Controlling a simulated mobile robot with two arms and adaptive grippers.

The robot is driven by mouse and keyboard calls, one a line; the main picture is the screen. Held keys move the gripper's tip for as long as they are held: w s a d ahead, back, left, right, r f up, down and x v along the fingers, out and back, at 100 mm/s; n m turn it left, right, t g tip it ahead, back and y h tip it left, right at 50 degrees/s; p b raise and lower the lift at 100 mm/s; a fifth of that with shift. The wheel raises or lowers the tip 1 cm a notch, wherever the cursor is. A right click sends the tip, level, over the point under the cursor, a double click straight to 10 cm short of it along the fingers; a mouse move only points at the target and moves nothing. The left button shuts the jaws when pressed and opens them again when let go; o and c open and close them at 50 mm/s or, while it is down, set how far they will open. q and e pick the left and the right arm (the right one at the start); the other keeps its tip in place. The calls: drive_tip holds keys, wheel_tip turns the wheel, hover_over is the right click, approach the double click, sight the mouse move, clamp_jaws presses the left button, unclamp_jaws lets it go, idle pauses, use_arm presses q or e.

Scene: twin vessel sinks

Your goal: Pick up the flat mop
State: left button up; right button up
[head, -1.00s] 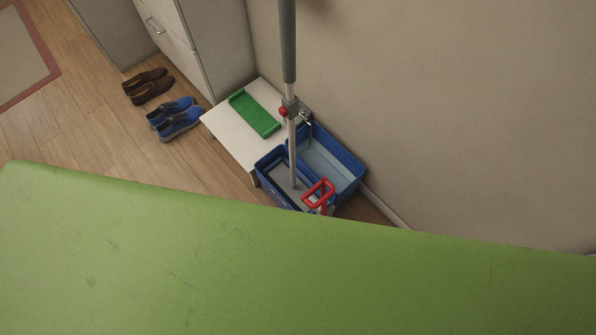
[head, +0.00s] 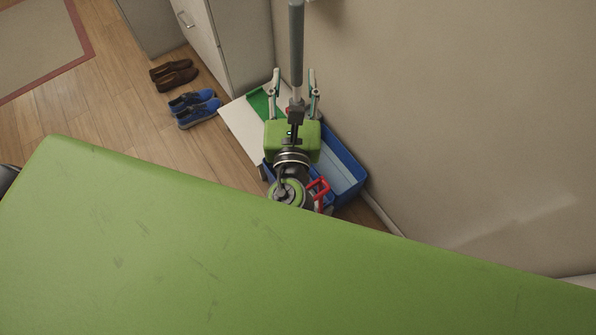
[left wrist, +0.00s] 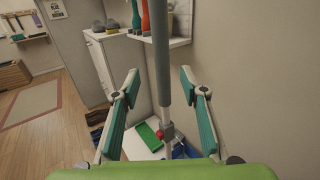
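The flat mop (head: 296,45) stands nearly upright, its long grey handle rising beside the wall. Its lower end is hidden behind my gripper in the head view. My left gripper (head: 294,74) is open, its two fingers spread on either side of the pole in the picture. In the left wrist view, the mop's handle (left wrist: 161,55) runs down between the open fingers (left wrist: 159,76), with clear gaps on both sides. I see no finger touching it; how deep it sits between them I cannot tell. My right gripper is not in view.
A blue bucket (head: 347,168) with a red handle (head: 318,189) stands against the wall. A white low bench (head: 240,125) bears a green flat piece (head: 259,101). Blue shoes (head: 194,108) and brown shoes (head: 173,75) lie on the floor. A wall shelf (left wrist: 179,42) holds bottles.

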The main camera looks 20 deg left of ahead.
sight(297, 53)
use_arm(q)
drive_tip(key=x, duration=0.5)
drive_tip(key=shift+w, duration=0.15)
drive_tip(key=b+x, duration=0.1)
drive_tip(key=x, duration=0.1)
drive_tip(key=f+b+x, duration=0.1)
drive_tip(key=x, duration=0.2)
drive_tip(key=shift+w+d, duration=0.1)
drive_tip(key=shift+w, duration=0.15)
drive_tip(key=shift+s, duration=0.1)
drive_tip(key=shift+c, duration=1.2)
clamp_jaws()
drive_tip(key=shift+r, duration=0.2)
